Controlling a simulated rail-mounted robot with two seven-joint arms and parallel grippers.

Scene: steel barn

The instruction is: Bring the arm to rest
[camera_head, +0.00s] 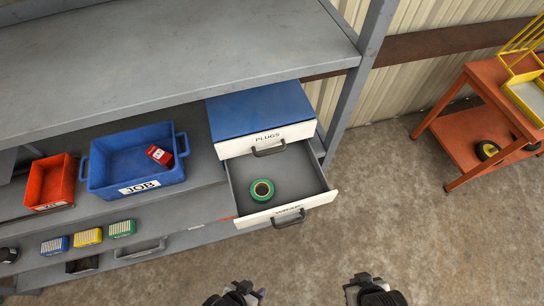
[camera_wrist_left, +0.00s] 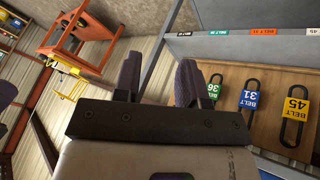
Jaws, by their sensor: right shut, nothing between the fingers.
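My left gripper (camera_head: 246,291) is at the bottom edge of the head view, in front of the shelf unit and apart from it. In the left wrist view its two dark fingers (camera_wrist_left: 158,76) stand apart with nothing between them. My right gripper (camera_head: 364,284) is at the bottom edge, to the right of the left one, over the floor. It is shut and empty; much of both arms is out of frame.
An open drawer (camera_head: 318,200) holding a green tape roll (camera_head: 262,190) juts out under the PLUGS drawer (camera_head: 268,139). A blue JOB bin (camera_head: 110,167) holds a red item (camera_head: 159,155). An orange cart (camera_head: 455,133) stands right. Numbered belts (camera_wrist_left: 250,94) hang in the wrist view.

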